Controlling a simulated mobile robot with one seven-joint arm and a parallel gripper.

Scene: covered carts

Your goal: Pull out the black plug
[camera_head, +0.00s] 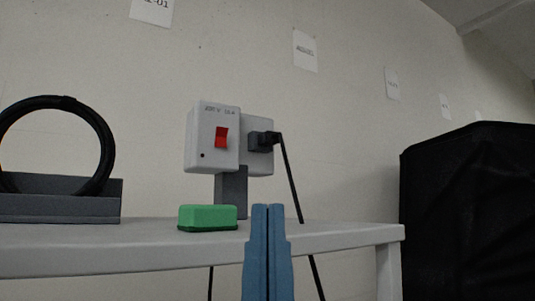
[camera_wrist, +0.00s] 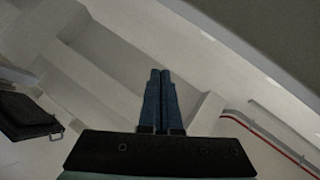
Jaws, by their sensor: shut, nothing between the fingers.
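The black plug (camera_head: 264,139) sits in the socket on the right face of a pale grey outlet box (camera_head: 259,164) in the head view. Its black cord (camera_head: 291,185) hangs down past the shelf edge. My gripper (camera_head: 268,207) stands upright in front of the shelf, below the plug and apart from it. Its blue fingers are together with nothing between them. The wrist view also shows my gripper (camera_wrist: 160,72) with its fingers closed. I cannot make out the plug in the wrist view.
A red rocker switch (camera_head: 221,138) is on the box's left part. A green block (camera_head: 207,217) lies on the white shelf (camera_head: 150,256), left of my fingers. A black cable coil (camera_head: 104,150) rests in a grey holder (camera_head: 75,208). A black covered cart (camera_head: 468,210) stands at right.

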